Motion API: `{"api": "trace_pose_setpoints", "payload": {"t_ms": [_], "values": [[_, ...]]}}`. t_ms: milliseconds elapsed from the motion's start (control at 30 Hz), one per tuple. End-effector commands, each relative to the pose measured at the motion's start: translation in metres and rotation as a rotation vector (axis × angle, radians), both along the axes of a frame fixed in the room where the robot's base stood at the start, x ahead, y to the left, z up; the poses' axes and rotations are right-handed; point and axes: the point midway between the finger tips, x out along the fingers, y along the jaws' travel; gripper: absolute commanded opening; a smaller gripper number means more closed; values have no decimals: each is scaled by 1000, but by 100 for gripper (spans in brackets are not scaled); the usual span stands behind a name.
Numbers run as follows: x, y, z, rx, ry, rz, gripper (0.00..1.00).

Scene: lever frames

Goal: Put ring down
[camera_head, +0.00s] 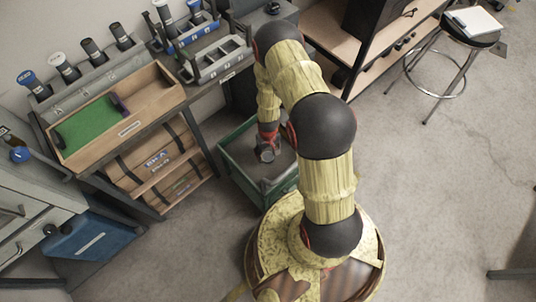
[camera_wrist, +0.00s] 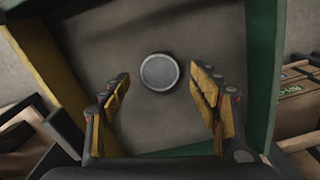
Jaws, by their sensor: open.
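A round grey disc with a paler rim, which looks like the ring (camera_wrist: 159,72), lies on the grey floor of a green crate (camera_wrist: 264,75) in the wrist view. Whether it has an open centre I cannot tell. My gripper (camera_wrist: 162,88) is open, its yellow-padded fingers spread to either side below the disc in the picture, with nothing visible between them. In the head view my gripper (camera_head: 267,153) reaches down over the green crate (camera_head: 240,184). The ring is not visible there, and the gap between fingers and ring is hard to judge.
A wooden tray (camera_head: 150,86) with a green mat and a purple item stands on the bench left of the crate. Wooden boxes (camera_head: 160,160) sit on shelves below it. A blue container (camera_head: 92,247) stands lower left. A stool (camera_head: 470,35) stands far right; the floor between is clear.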

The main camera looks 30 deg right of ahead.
Motion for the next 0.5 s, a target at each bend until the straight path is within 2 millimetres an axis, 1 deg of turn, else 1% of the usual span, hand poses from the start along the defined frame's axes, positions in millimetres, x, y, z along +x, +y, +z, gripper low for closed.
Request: {"api": "trace_pose_setpoints", "payload": {"t_ms": [33, 200, 333, 500], "values": [[2, 0, 17, -1, -4, 0, 62], [1, 0, 52, -1, -3, 0, 62], [1, 0, 73, -1, -3, 0, 62], [1, 0, 88, 0, -1, 1, 62]]}}
